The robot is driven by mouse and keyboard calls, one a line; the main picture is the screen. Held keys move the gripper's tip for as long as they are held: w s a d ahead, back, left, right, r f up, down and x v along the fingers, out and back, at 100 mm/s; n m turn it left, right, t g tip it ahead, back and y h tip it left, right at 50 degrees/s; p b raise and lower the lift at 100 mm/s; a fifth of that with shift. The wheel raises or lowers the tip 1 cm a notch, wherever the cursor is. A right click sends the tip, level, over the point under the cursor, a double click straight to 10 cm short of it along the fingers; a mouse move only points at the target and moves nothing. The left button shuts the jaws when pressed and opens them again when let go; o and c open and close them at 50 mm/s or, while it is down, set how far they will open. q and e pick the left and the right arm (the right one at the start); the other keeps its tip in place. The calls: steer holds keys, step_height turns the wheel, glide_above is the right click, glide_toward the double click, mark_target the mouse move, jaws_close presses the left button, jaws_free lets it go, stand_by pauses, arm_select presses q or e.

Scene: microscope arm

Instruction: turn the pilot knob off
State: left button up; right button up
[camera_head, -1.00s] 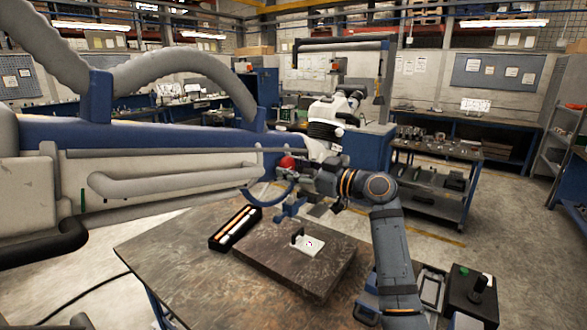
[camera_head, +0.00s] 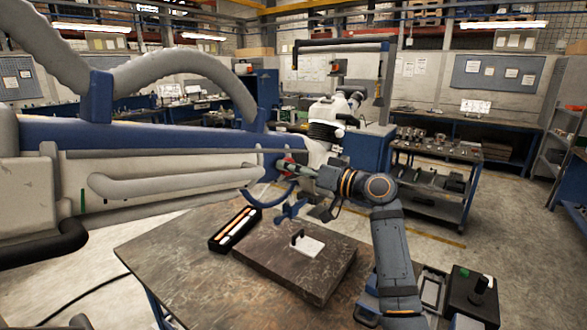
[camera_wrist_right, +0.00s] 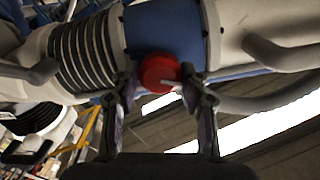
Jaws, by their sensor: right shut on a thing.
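The red pilot knob (camera_head: 286,161) sits on the blue end section of the big grey-and-blue microscope arm (camera_head: 160,137). In the head view it is partly covered by my right gripper (camera_head: 291,168). In the right wrist view the knob (camera_wrist_right: 158,70) is round and red, with a small pale pointer on it. It lies between the two fingertips of my right gripper (camera_wrist_right: 158,82), which is shut on it. My left gripper is not in view.
The table (camera_head: 180,255) below holds the dark slab (camera_head: 285,262) and a black tray (camera_head: 218,240) of pale rods. A black control box (camera_head: 470,290) stands at the lower right. A ribbed grey sleeve (camera_wrist_right: 85,52) and a grey tube (camera_wrist_right: 265,103) lie close around my right gripper.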

steer(key=shift+m+p, duration=1.9)
steer(key=shift+m, duration=2.4)
steer(key=o, duration=1.1)
steer(key=shift+o, duration=0.2)
